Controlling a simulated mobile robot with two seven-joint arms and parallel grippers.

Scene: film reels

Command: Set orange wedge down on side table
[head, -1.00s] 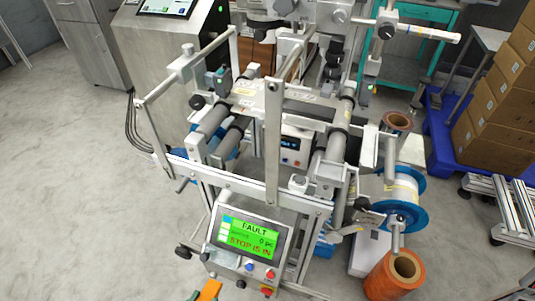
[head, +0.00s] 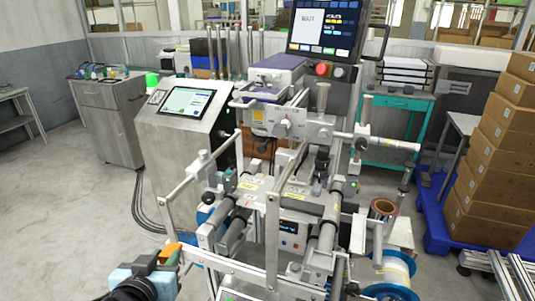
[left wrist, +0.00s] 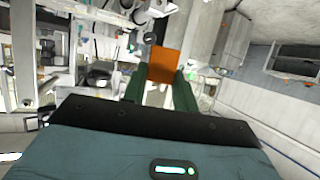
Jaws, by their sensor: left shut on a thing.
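The orange wedge (head: 171,252) is held up in front of the machine's left side in the head view. My left gripper (head: 166,261) is shut on it. In the left wrist view the wedge (left wrist: 165,64) shows as an orange block between the two dark green fingers (left wrist: 161,82). Several tables are in the head view: a small grey one (head: 22,93) at the far left, a teal one (head: 404,103) behind the machine and a grey one (head: 463,123) at the right. I cannot tell which is the side table. My right gripper is not in view.
The labelling machine (head: 270,190) with rollers and bars fills the middle, close to my left gripper. A steel cabinet (head: 110,125) with items on top stands at the back left. Stacked cartons (head: 490,180) stand on a blue pallet at the right. The floor at the left is clear.

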